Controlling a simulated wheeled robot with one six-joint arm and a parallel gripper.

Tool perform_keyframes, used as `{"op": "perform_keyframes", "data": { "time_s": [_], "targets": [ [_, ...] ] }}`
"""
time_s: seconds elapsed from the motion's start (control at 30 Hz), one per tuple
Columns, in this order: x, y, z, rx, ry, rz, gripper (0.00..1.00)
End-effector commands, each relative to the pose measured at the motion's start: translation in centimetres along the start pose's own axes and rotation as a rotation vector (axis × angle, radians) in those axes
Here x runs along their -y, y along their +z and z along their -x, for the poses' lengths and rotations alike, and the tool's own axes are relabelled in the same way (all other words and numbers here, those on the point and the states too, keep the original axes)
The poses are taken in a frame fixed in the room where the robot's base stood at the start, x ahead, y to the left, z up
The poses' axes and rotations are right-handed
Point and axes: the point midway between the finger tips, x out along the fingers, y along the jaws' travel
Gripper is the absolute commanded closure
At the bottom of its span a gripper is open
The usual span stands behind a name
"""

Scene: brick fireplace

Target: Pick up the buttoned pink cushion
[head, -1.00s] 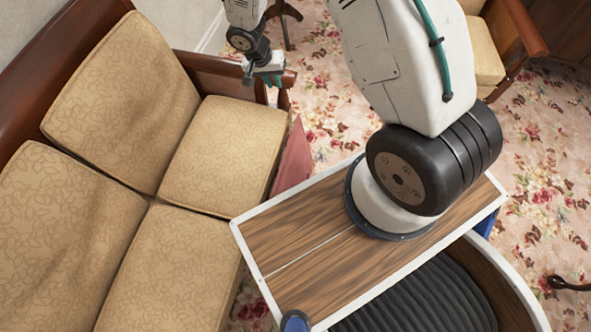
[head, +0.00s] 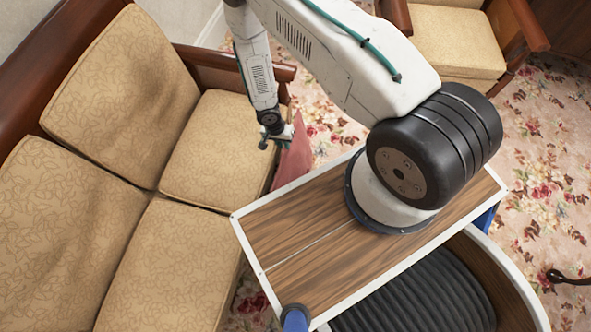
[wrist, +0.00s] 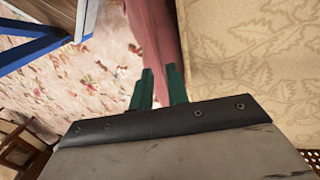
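The pink cushion (head: 293,158) stands on edge against the front of the sofa seat, beside my wooden deck. Most of it is hidden behind the deck's edge, and I see no buttons on it. My gripper (head: 275,142) is at its upper left side, by the seat's front edge. In the wrist view the cushion (wrist: 160,35) runs up from the green fingers of my gripper (wrist: 159,75). The fingers stand apart with pink showing in the gap. I cannot tell whether they touch the cushion.
The tan sofa (head: 215,150) fills the left, its seat front close to my gripper. An armchair (head: 455,42) stands at the top right. The flowered carpet (head: 540,180) is open on the right.

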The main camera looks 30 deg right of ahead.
Motion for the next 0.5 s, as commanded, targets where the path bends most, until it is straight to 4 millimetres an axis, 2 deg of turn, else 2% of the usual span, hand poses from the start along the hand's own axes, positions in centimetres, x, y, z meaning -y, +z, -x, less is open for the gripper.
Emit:
{"op": "perform_keyframes", "data": {
  "time_s": [0.1,0.2,0.43,0.47,0.5],
  "targets": [
    [-0.1,0.0,-1.8,0.002,0.001,0.001,0.84],
    [0.0,0.0,-2.5,0.001,0.0,0.001,0.84],
    [0.0,0.0,-2.6,0.001,0.0,0.0,0.84],
    [0.0,0.0,-2.6,0.001,0.0,0.0,0.89],
    [0.0,0.0,-2.6,0.001,0.0,0.0,1.0]
  ]
}}
